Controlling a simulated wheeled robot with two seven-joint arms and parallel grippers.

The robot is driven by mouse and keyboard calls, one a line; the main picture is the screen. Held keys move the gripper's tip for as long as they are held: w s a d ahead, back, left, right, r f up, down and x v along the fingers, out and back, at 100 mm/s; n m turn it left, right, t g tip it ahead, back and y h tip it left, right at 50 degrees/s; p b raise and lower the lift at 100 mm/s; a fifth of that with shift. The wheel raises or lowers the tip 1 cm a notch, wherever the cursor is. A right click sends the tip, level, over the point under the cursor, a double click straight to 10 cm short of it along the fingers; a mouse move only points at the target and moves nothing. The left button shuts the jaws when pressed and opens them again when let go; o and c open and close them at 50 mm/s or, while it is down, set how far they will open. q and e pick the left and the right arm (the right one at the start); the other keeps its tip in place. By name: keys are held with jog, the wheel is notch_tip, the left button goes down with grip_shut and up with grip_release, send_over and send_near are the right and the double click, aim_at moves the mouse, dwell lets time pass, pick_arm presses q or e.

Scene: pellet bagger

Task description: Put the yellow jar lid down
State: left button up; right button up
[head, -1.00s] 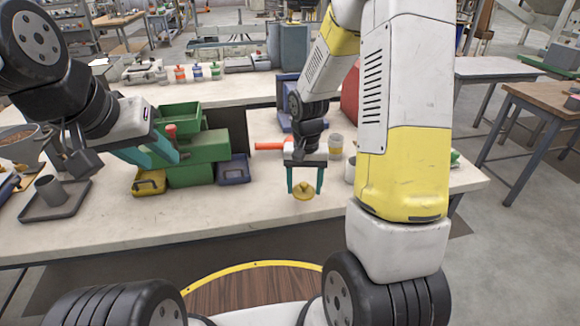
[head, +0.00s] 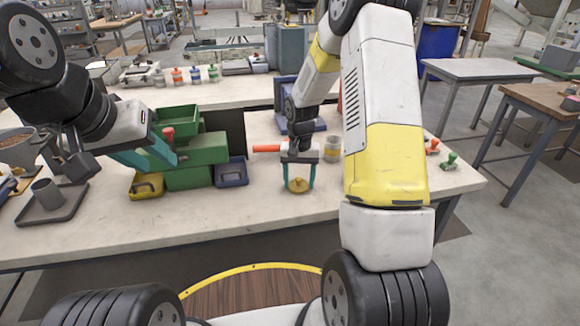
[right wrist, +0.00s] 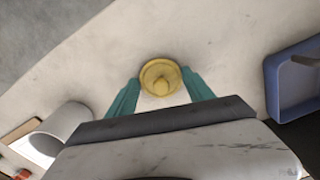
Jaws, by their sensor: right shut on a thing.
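The yellow jar lid (head: 298,186), round with a knob on top, is between the fingertips of my right gripper (head: 299,183), which is shut on it. In the right wrist view the lid (right wrist: 160,77) lies level between the two teal fingers (right wrist: 162,88), over the pale bench top. I cannot tell whether it touches the bench.
An orange-red handle (head: 266,149) lies behind. The bench front around the lid is clear.

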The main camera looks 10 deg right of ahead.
aim_at(299, 179)
jog(key=shift+f, duration=0.1)
jog(key=o, duration=1.3)
notch_tip(299, 179, up, 12)
jog(key=s+r+n+t, duration=0.1)
jog(key=s+r+t, duration=0.1)
jog(key=s+r, duration=0.85)
jog(key=s+a+r+n+t+y, duration=0.2)
jog(key=s+r+t, duration=0.2)
jog(key=s, duration=0.9)
notch_tip(299, 179, up, 2)
jog(key=shift+s+r, duration=0.15)
jog(key=shift+s, duration=0.1)
jog(key=shift+a, duration=0.1)
